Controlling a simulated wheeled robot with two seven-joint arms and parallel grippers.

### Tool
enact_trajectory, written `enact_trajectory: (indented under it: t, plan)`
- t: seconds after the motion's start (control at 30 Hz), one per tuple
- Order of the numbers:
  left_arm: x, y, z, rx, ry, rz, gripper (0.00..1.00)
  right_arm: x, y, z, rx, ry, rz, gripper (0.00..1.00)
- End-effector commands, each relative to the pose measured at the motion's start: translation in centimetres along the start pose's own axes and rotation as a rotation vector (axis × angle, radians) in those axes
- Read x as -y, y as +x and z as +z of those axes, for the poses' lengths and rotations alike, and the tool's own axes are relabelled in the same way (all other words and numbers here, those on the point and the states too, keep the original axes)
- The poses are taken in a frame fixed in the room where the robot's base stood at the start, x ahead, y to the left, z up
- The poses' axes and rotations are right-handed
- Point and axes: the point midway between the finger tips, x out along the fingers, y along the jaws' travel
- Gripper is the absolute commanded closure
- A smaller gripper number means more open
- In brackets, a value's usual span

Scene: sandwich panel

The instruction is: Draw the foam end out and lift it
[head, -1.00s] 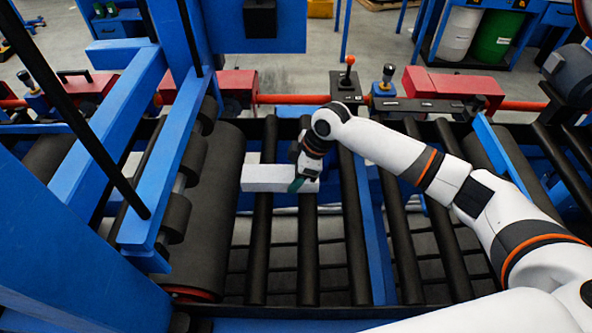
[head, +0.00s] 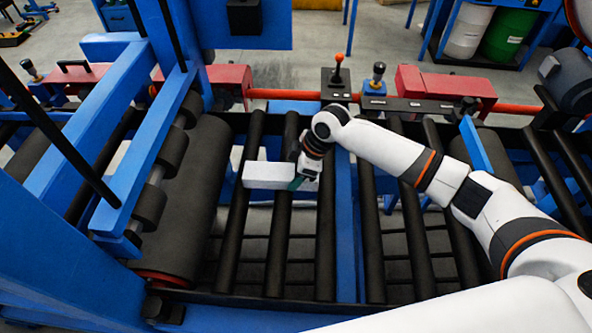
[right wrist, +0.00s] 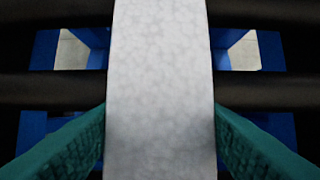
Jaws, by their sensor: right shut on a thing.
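The foam end (head: 268,175) is a short pale white-grey block over the thin black rollers, to the right of the big dark roller (head: 185,205). A narrow gap shows between its left end and that roller. My right gripper (head: 304,183) is shut on the block's right end, its teal fingers pointing down. In the right wrist view the foam (right wrist: 160,90) runs upright through the middle, with a teal finger against each side. I cannot tell whether the foam touches the rollers. My left gripper is not in view.
A blue frame (head: 115,165) with black wheels stands over the big roller at left. A blue crossbar (head: 346,235) lies right of the foam. An orange-topped lever (head: 338,68) and red housings (head: 445,88) line the far side. Open rollers lie in front of the foam.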

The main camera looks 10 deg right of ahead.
Motion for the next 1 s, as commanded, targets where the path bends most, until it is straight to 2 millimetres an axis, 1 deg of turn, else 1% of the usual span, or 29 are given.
enact_trajectory:
  t: [0.3, 0.33, 0.4, 0.47, 0.77, 0.87, 1.0]
  plan:
    - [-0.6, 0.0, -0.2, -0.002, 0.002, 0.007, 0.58, 0.0, 0.0, 0.0, 0.0, 0.001, -0.001, 0.69]
    - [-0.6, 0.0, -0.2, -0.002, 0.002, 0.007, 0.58, 0.0, 0.0, 0.0, 0.0, 0.001, -0.001, 0.41]
    - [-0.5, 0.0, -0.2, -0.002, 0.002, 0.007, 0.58, 0.0, 0.0, 0.0, 0.0, 0.001, -0.001, 0.3]
    - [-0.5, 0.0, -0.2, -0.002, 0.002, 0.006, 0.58, 0.0, 0.0, 0.0, 0.0, 0.0, -0.001, 0.21]
    - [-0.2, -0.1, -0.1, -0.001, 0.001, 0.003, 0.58, 0.0, -0.1, 0.0, 0.0, 0.0, -0.001, 0.21]
    - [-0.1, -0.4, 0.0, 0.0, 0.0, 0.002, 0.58, 0.0, -0.3, 0.1, 0.0, 0.001, -0.001, 0.21]
    - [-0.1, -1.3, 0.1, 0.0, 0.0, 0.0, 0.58, -0.1, -1.1, 0.6, 0.0, 0.001, -0.002, 0.21]
